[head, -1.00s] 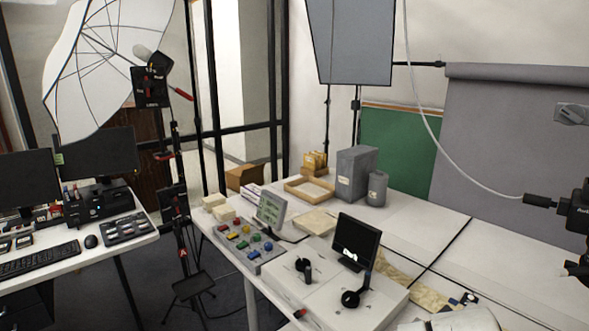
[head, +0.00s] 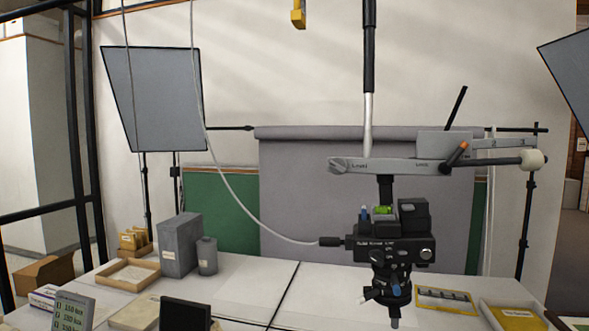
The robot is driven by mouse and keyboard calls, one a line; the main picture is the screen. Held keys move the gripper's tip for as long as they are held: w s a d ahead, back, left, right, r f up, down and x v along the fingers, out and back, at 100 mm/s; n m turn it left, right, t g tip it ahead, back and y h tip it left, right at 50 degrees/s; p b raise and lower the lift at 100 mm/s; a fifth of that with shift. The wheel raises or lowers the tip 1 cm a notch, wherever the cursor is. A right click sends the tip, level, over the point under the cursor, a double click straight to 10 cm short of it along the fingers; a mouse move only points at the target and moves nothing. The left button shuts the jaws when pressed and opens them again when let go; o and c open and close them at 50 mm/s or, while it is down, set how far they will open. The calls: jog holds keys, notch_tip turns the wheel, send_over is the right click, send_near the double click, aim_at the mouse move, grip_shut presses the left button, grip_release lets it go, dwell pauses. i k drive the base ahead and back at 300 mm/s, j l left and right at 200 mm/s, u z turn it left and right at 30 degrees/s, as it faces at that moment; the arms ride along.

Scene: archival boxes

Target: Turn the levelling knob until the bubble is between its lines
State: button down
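A black camera (head: 385,248) hangs from a grey horizontal arm (head: 430,165) above the table, right of the middle in the head view. A small bright green level vial (head: 383,210) sits on top of it. The bubble and its lines are too small to make out. A blue-tipped knob (head: 364,213) stands at the camera's upper left. Under the camera is a black head with several small knobs and levers, one with a blue part (head: 372,292). I cannot tell which is the levelling knob. My gripper is not in view.
The white table (head: 320,290) is clear in the middle. A grey box (head: 180,245), a grey cylinder (head: 207,256) and a wooden tray (head: 128,274) stand at left. Yellow-edged cases (head: 445,300) lie at right. A pale cable (head: 250,220) runs to the camera.

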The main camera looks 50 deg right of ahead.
aim_at(337, 166)
jog(key=z, duration=1.15)
